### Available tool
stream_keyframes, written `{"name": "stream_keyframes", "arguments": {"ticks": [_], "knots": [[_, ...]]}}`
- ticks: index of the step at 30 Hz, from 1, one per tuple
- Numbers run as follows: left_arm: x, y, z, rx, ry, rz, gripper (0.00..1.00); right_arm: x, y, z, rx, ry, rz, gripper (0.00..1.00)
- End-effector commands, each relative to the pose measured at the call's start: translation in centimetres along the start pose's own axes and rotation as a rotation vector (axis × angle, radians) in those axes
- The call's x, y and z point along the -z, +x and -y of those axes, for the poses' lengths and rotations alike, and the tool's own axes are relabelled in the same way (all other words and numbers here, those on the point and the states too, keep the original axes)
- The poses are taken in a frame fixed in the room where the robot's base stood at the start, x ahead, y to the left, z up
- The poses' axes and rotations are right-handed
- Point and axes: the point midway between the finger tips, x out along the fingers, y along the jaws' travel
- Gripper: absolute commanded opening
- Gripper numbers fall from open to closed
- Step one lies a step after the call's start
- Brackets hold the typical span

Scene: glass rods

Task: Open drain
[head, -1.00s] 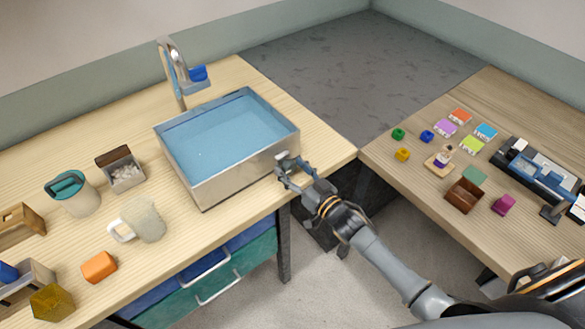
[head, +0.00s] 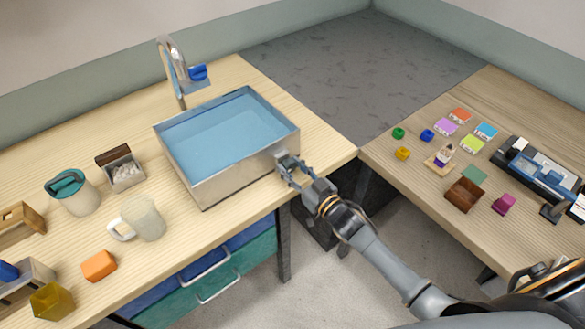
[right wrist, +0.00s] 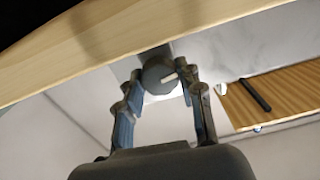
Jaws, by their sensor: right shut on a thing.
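The metal sink (head: 235,175) stands on the left wooden counter and holds blue water (head: 225,132). A round dark grey knob (right wrist: 157,77) with a pale line mark shows in the right wrist view, at the sink's wall. My right gripper (head: 284,163) is at the sink's right front corner. In the right wrist view its two fingers (right wrist: 160,82) are shut on the knob, one on each side. The knob is hidden by the gripper in the head view. My left gripper is out of view.
A faucet (head: 174,75) with a blue handle rises behind the sink. A mug (head: 145,218), a teal-lidded jar (head: 77,194) and an orange block (head: 98,266) stand left of it. The right table (head: 430,215) holds small blocks and a machine. A gap separates the tables.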

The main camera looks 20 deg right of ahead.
Motion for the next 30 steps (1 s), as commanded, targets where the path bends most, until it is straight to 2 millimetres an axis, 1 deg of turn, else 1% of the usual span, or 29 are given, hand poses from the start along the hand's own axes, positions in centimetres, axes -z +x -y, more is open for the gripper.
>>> {"name": "stream_keyframes", "arguments": {"ticks": [17, 30], "knots": [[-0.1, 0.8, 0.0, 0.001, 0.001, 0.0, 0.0, -0.1, 0.0, 0.1, -0.001, -0.529, 0.0, 0.06], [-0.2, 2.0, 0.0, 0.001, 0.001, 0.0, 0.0, -0.2, 0.0, 0.1, 0.0, -0.946, 0.001, 0.06]]}}
